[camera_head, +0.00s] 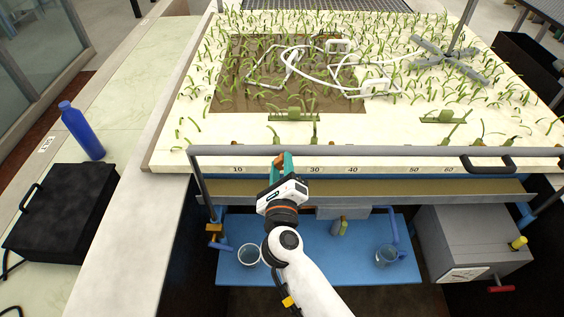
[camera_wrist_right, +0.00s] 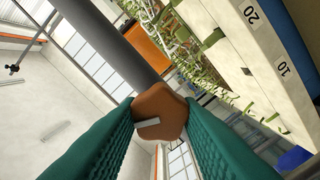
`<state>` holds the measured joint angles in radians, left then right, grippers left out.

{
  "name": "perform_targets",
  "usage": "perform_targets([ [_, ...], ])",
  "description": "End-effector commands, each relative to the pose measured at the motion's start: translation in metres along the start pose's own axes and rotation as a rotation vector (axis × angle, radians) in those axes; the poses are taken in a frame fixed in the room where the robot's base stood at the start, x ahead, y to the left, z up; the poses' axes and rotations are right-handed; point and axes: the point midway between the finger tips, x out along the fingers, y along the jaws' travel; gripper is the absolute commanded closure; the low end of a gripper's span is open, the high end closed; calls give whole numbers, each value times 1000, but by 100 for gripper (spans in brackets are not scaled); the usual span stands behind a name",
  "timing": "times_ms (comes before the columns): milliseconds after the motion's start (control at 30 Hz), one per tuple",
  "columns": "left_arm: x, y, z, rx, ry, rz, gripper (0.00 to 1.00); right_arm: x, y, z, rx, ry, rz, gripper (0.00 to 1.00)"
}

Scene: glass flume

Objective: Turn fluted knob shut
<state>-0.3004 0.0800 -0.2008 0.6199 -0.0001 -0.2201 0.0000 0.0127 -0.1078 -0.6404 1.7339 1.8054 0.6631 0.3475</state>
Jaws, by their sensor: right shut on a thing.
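The fluted knob (camera_wrist_right: 160,110) is orange-brown with a lobed rim and a pale bar mark on its face. In the right wrist view it sits between the two green ribbed fingers of my right gripper (camera_wrist_right: 158,118), which is shut on it. In the head view my right gripper (camera_head: 283,166) reaches up to the front rail of the flume, near the scale mark 20. There the fingers mostly hide the knob, and only a bit of orange-brown shows. My left gripper is not in view.
A grey rail (camera_head: 400,151) runs along the flume's front, with a black handle (camera_head: 487,168) at right. Below, a blue shelf (camera_head: 330,273) carries a cup (camera_head: 248,255) and a glass beaker (camera_head: 386,256). A blue bottle (camera_head: 82,131) and black case (camera_head: 60,213) stand left.

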Motion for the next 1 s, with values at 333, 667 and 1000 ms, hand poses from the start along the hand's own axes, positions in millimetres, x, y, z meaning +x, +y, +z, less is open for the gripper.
perform_targets([
  [333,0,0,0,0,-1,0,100,0,-1,0,-288,0,1,91],
  [667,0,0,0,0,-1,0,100,0,-1,0,-450,1,0,91],
  [1000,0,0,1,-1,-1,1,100,0,-1,0,-495,1,0,91],
])
